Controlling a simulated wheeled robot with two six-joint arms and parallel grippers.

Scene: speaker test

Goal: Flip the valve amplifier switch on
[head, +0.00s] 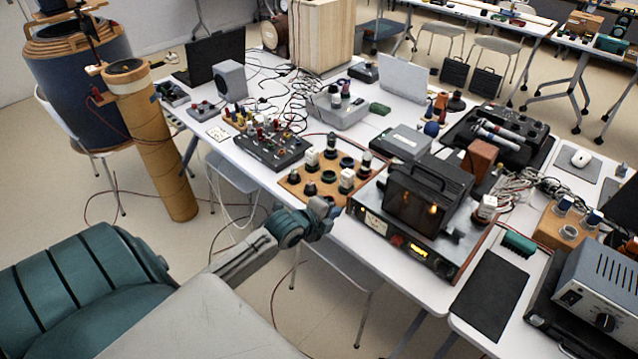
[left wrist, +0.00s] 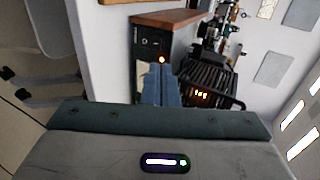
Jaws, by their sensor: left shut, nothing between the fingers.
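The valve amplifier (head: 437,264) sits at the front edge of the white table in the head view. Its dark front panel has a cream meter (head: 376,224) and a small lit red-orange indicator (head: 397,241). Valves glow orange inside its black cage (head: 425,200). In the left wrist view, the panel (left wrist: 150,38) appears turned sideways, with an orange light (left wrist: 162,59) just beyond my fingertips. My left gripper (head: 322,209) is shut and empty, left of the amplifier; its fingers (left wrist: 160,88) point towards the panel. I cannot clearly tell the switch or its position. My right gripper is out of view.
A wooden board with several valves and sockets (head: 296,188) lies close behind my left gripper. A black mixer-like box (head: 268,152) and loose cables are farther left. A black mat (head: 490,296) lies right of the amplifier. The floor before the table is open.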

